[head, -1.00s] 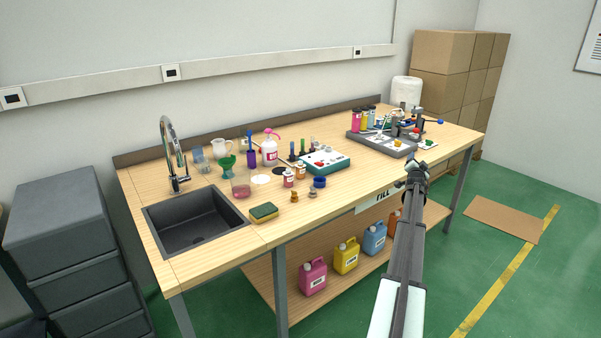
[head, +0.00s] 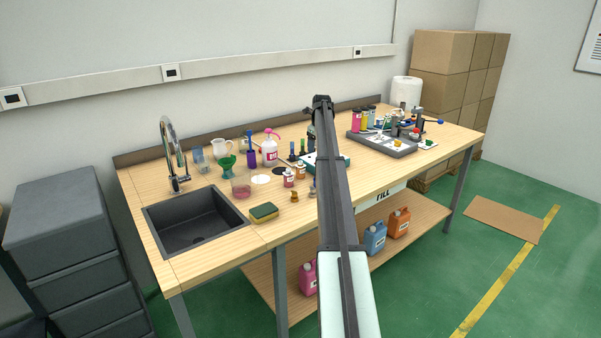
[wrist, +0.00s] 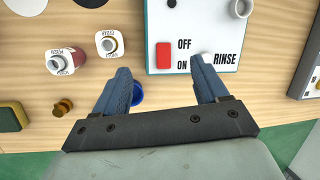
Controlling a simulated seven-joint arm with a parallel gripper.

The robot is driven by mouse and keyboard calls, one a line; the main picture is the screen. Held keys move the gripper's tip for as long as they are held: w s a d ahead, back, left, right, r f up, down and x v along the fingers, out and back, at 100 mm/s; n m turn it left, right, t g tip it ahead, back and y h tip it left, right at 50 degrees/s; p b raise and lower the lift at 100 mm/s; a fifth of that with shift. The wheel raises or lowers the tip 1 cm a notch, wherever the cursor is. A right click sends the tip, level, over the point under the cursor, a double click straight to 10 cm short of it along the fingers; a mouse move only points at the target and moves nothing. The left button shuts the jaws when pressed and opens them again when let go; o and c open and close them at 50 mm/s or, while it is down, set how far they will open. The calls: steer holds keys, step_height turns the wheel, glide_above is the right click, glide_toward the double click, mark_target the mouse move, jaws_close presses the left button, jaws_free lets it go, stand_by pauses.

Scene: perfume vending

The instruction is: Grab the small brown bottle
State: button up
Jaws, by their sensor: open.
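The red-pink bottle (wrist: 70,62) is further left. My gripper (wrist: 163,76) is open and empty, pointing down at the front edge of the rinse box (wrist: 190,35). It touches no bottle that I can see. In the head view my arm hides most of the gripper.
A blue cap (wrist: 137,93) lies partly behind my left finger. A brass-coloured piece (wrist: 63,107) and a sponge (wrist: 12,117) are at the left. The sink (head: 195,220) is further left. A grey tray (head: 385,145) stands to the right.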

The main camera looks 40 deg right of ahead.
step_height(320, 180, up, 3)
steer(key=m+g+y, duration=0.2)
glide_above(300, 165)
steer(key=f, duration=0.5)
steer(key=w+f, duration=0.1)
steer(key=f, duration=0.1)
steer(key=shift+f, duration=0.4)
steer(key=shift+d+f, duration=0.2)
steer(key=shift+f, duration=1.15)
steer(key=shift+d+f, duration=0.2)
steer(key=shift+f, duration=1.15)
steer(key=c, duration=1.1)
steer(key=shift+r, duration=0.1)
steer(key=shift+c, duration=0.2)
